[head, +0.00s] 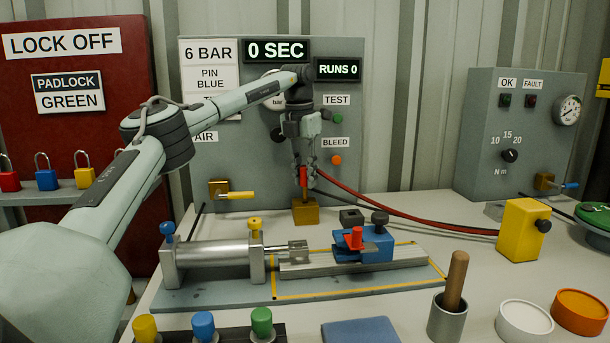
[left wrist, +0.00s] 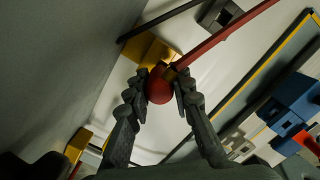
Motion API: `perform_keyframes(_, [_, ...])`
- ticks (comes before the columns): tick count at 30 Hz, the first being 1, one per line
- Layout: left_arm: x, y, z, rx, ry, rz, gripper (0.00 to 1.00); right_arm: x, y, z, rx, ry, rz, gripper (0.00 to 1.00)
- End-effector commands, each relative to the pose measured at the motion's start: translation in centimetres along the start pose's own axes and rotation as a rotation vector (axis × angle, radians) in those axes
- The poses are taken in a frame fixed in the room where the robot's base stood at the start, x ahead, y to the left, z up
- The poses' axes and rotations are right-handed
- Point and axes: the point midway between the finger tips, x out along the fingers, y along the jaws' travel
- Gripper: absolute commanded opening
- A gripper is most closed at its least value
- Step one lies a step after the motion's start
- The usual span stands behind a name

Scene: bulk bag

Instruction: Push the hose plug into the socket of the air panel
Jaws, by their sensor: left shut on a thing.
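My left gripper (head: 304,172) hangs fingers-down in front of the air panel (head: 225,160). It is shut on the red hose plug (head: 303,180), which is upright. The brass socket block (head: 306,213) is directly below the plug, low on the panel. The plug's lower end is at or just above the block's top; I cannot tell whether it has entered the socket. In the left wrist view the plug's round red end (left wrist: 159,88) sits between both fingertips, with the socket block (left wrist: 150,52) behind it. My right gripper is not in view.
A red hose (head: 385,210) runs right from the plug toward a yellow block (head: 522,232). A brass valve with a yellow lever (head: 238,195) is left of the socket. A clamp fixture with a blue vise (head: 375,245) and a metal cylinder (head: 215,255) stand in front.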

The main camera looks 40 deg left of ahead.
Motion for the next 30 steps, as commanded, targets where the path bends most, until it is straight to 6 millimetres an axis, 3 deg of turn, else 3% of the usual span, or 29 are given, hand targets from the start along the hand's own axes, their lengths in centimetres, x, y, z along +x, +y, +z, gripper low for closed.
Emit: perform_keyframes(30, [0.80, -0.07, -0.13, 0.001, -0.001, 0.000, 0.00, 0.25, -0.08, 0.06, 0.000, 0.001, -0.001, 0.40])
